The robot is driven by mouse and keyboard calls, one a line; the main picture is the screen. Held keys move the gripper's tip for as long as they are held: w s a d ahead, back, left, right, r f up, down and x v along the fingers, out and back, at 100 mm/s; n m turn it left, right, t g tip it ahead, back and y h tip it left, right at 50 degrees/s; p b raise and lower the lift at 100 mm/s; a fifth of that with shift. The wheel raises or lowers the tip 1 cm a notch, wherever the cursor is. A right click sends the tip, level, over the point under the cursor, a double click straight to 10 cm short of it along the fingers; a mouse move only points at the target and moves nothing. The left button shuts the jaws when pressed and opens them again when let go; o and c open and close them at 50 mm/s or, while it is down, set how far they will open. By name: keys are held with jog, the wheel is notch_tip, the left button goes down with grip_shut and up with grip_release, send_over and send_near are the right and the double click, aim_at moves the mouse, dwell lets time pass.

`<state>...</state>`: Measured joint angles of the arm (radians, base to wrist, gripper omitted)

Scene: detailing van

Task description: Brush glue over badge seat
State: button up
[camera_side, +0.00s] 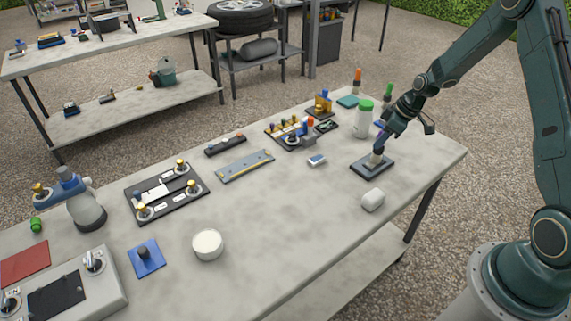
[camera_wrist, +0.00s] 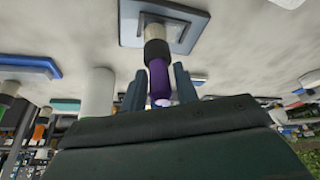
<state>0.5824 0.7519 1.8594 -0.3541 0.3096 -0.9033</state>
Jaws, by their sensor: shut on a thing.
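My gripper (camera_side: 382,139) is shut on a brush with a purple handle (camera_wrist: 159,82) and a dark collar (camera_wrist: 157,52). It points down over a dark grey-blue rectangular plate (camera_side: 361,168) at the right of the table. The pale bristle end (camera_side: 374,160) is at the plate's lighter middle; I cannot tell whether it touches. I cannot tell for sure that this plate is the badge seat. In the wrist view the plate (camera_wrist: 130,38) is at the top, and my two fingers stand either side of the handle. No glue shows clearly on the plate.
A white bottle with a green cap (camera_side: 363,121) stands behind the plate. A white cylinder (camera_side: 372,200) lies in front of it. A round white tub (camera_side: 208,246) stands on the table (camera_side: 285,225), left of centre. A small blue-and-white block (camera_side: 316,160) lies left of the plate.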

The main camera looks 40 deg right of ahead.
jog(key=shift+a+f, duration=0.15)
jog(key=shift+a, duration=1.1)
jog(key=shift+d, duration=1.35)
jog(key=shift+a, duration=0.1)
jog(key=shift+a+r, duration=0.2)
jog(key=shift+a, duration=0.95)
jog(key=shift+d, duration=0.1)
